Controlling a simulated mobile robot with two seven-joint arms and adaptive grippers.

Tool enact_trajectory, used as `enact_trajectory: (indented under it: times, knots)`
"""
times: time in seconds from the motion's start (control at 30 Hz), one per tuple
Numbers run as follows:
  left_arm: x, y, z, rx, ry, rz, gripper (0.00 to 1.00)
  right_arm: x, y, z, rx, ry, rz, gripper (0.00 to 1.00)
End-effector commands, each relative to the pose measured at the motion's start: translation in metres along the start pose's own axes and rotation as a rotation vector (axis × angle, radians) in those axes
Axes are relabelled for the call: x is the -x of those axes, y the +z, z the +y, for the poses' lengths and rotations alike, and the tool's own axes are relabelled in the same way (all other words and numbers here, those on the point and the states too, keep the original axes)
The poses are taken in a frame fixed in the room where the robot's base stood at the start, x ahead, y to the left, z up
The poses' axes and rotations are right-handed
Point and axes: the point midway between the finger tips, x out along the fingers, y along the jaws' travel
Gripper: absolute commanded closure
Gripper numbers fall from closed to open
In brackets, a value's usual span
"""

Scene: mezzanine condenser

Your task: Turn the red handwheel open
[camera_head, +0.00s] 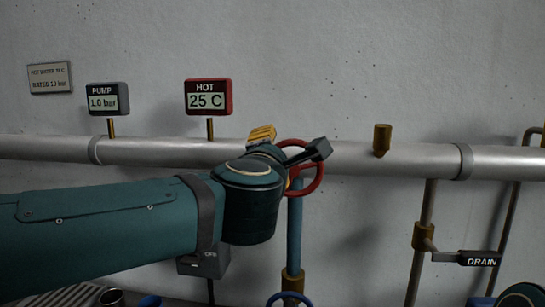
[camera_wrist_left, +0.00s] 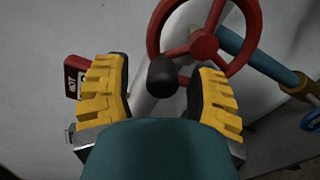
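The red handwheel (camera_head: 318,174) sits in front of the grey pipe, above a blue vertical pipe. My left arm and gripper hide part of it in the head view. In the left wrist view the handwheel (camera_wrist_left: 203,45) shows its rim, spokes and hub at the upper right. A dark rounded knob (camera_wrist_left: 162,75) appears at the wheel's lower left. My left gripper (camera_head: 290,143) is at the wheel. Its yellow-padded fingers (camera_wrist_left: 163,70) are apart, with the knob seen between them. I cannot tell whether either finger touches it.
A grey pipe (camera_head: 395,158) runs along the wall. Pump (camera_head: 108,98) and red-framed HOT gauges (camera_head: 208,97), the latter reading 25 C, stand above it. A DRAIN handle (camera_head: 479,258) is at right. A grey OFF box (camera_head: 204,264) is below my arm.

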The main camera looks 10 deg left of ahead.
Motion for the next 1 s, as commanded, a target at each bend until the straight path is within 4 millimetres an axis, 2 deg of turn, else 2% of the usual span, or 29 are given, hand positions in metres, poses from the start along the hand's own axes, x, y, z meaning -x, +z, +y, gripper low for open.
enact_trajectory:
  times: [0.27,0.37,0.7,0.83,1.0]
  knots:
    - [0.007,0.001,-0.001,-0.001,-0.002,-0.004,0.43,0.0,0.0,0.0,0.0,0.0,0.0,0.53]
    - [0.021,0.001,0.0,0.0,-0.001,-0.004,0.43,0.0,0.0,0.0,0.0,0.0,0.0,0.53]
    - [0.089,0.0,0.0,-0.001,0.001,-0.002,0.43,0.0,0.0,0.0,0.0,0.0,0.0,0.53]
    - [0.107,0.0,0.0,0.0,0.001,-0.002,0.43,0.0,0.0,0.0,0.0,0.0,0.0,0.53]
    - [0.119,0.0,0.0,0.0,0.0,-0.001,0.43,0.0,0.0,0.0,0.0,0.0,0.0,0.53]
